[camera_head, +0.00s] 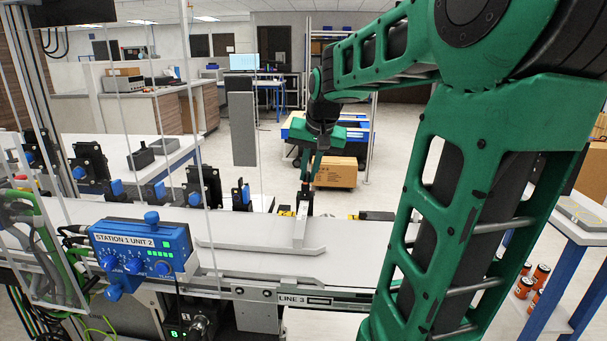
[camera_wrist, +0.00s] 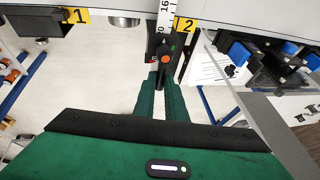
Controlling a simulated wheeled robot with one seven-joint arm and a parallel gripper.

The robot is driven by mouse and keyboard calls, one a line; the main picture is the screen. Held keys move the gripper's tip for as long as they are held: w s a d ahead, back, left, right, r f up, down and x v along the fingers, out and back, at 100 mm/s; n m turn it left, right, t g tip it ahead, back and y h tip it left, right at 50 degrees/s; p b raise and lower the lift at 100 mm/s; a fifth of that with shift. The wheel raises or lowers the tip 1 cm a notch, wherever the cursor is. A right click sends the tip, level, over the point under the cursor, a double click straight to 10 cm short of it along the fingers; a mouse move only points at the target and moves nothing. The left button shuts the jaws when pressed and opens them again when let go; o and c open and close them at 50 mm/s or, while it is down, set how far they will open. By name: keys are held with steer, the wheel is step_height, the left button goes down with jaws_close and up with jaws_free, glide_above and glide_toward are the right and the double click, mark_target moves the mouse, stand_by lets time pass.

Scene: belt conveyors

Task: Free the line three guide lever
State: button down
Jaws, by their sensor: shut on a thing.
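The line three conveyor (camera_head: 345,235) runs across the head view, with a "LINE 3" label on its front edge. My gripper (camera_head: 305,190) reaches down at its far edge, beside the far end of a pale bar (camera_head: 299,228) that lies across the belt. The lever's lower part is hidden.
A blue control box (camera_head: 142,247) marked "STATION 1 UNIT 2" stands at the belt's near left. Black units with blue knobs (camera_head: 202,187) line the far side. A pale guide rail (camera_head: 265,248) lies along the belt. A cardboard box (camera_head: 336,172) sits on the floor behind.

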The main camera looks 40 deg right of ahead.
steer(key=c, duration=1.8)
jaws_free()
steer(key=shift+w+d+r, duration=0.1)
steer(key=v, duration=1)
steer(key=shift+r, duration=0.3)
